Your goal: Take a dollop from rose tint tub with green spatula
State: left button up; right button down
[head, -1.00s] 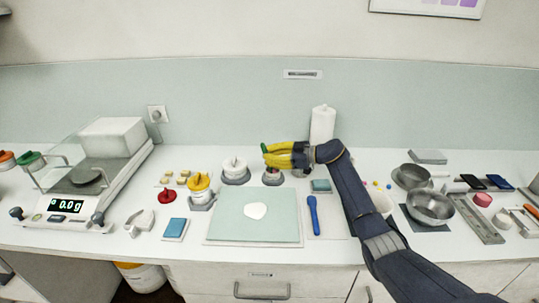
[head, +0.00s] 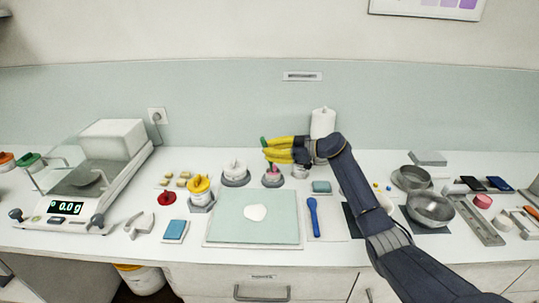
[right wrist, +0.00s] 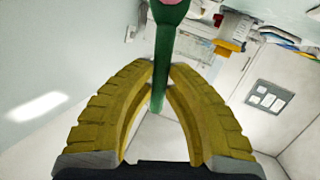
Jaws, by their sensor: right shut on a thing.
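My right gripper (head: 268,151), with yellow fingers, is shut on the green spatula (head: 263,142). In the right wrist view the spatula (right wrist: 162,70) runs between the fingertips, and pink stuff (right wrist: 172,2) shows on its wide end at the top edge. In the head view the gripper is above the rose tint tub (head: 272,181), which stands in a dark holder. A bit of pink shows just below the fingers, over the tub's mouth. The tub's inside is too small to make out. My left gripper is not in view.
A pale green mat (head: 230,230) with a white blob (head: 256,212) lies in front of the tub. A white-lidded tub (head: 235,168) and a yellow-lidded tub (head: 200,187) stand left of it. A blue spatula (head: 313,217) lies right of the mat. A tall white bottle (head: 323,120) stands behind.

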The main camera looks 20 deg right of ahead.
jog(key=shift+r, duration=1.9)
